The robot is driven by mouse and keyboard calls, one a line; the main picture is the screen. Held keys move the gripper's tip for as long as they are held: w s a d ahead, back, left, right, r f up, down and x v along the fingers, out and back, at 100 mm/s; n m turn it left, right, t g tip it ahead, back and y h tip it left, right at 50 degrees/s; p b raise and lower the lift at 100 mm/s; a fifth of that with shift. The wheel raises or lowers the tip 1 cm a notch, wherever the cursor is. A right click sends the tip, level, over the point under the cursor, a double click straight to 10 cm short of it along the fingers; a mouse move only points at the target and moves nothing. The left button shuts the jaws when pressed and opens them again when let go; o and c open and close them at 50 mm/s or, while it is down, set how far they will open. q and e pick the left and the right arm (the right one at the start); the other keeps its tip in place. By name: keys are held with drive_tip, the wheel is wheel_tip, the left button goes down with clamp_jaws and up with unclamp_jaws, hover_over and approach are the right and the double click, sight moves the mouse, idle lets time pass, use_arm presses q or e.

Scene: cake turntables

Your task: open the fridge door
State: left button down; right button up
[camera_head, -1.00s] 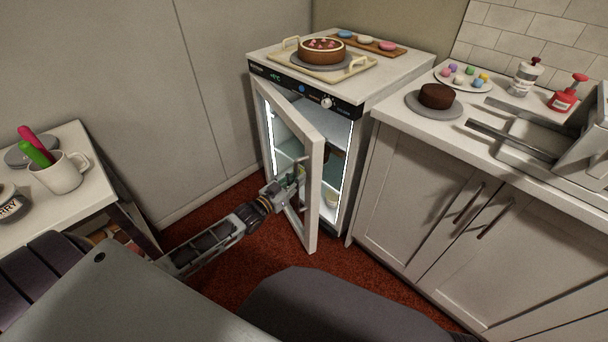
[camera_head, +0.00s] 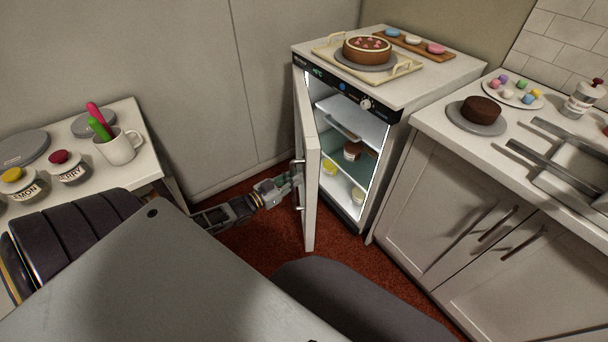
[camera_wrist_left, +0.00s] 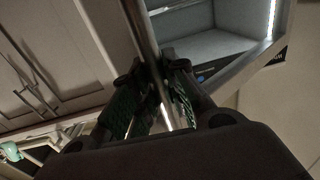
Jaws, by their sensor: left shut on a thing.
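The small fridge (camera_head: 385,107) stands in the middle of the head view, its lit interior showing. Its door (camera_head: 311,195), hinged on the left, stands well open and is seen nearly edge-on. The door handle (camera_head: 298,162) is on the door's left-facing side. My left gripper (camera_head: 293,184) is shut on the handle. The left wrist view shows the two fingers (camera_wrist_left: 160,82) around the handle bar (camera_wrist_left: 142,35). My right gripper is not in view.
Inside are shelves with a jar (camera_head: 352,151) and yellow-lidded containers (camera_head: 329,168). A cake (camera_head: 367,48) on a tray (camera_head: 405,70) tops the fridge. A cabinet (camera_head: 440,215) stands right, a side table (camera_head: 140,160) left. Red floor (camera_head: 262,240) lies clear beside the door.

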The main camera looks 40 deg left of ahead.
use_arm(q)
drive_tip(key=s+a+p, duration=0.1)
drive_tip(key=s+a, duration=0.3)
drive_tip(key=a, duration=0.3)
drive_tip(key=s+a+p, duration=0.1)
drive_tip(key=s+a, duration=0.3)
drive_tip(key=a, duration=0.4)
drive_tip(key=shift+a, duration=0.15)
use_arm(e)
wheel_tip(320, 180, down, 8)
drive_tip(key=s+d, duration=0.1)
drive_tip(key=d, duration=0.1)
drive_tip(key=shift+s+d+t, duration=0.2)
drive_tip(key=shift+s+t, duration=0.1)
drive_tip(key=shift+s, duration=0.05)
use_arm(q)
drive_tip(key=shift+f, duration=0.1)
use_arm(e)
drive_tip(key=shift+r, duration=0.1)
use_arm(q)
drive_tip(key=c, duration=1.4)
unclamp_jaws()
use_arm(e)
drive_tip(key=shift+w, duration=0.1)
